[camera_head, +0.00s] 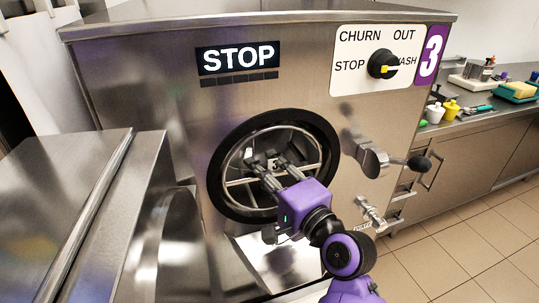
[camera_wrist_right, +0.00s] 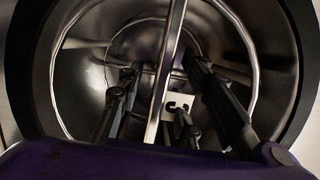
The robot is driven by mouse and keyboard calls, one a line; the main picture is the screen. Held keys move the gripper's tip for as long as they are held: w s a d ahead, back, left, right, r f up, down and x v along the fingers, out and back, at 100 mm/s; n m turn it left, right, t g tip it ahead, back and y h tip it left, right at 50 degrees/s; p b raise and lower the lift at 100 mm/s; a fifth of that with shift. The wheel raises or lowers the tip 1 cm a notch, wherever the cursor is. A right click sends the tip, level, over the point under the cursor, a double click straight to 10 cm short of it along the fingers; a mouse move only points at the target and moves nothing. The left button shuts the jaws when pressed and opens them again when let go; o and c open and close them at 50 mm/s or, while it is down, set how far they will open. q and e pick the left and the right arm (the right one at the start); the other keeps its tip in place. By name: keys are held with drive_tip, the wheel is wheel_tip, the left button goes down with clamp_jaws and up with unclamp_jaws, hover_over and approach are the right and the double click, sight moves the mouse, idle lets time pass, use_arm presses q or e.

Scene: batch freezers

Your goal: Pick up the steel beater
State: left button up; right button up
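The steel beater (camera_head: 241,182) sits inside the round, dark-rimmed opening of freezer 3; its bright bars and curved frame show. In the right wrist view a straight bar of the beater (camera_wrist_right: 168,70) runs up the middle, with a small white number tag (camera_wrist_right: 180,101) behind it. My right gripper (camera_head: 264,157) reaches into the opening. In the wrist view its two dark fingers (camera_wrist_right: 162,80) stand apart, one on each side of the bar, with gaps showing. Whether either finger touches the beater cannot be told. My left gripper is not in view.
The black rim (camera_head: 218,197) surrounds my right gripper closely. A lever with a black knob (camera_head: 418,164) and a tap (camera_head: 371,212) stick out at right. The dial (camera_head: 383,65) is above; the display (camera_head: 238,58) reads STOP. A steel cabinet (camera_head: 70,190) stands at left.

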clamp_jaws()
drive_tip(key=shift+r, duration=0.1)
idle(0.5)
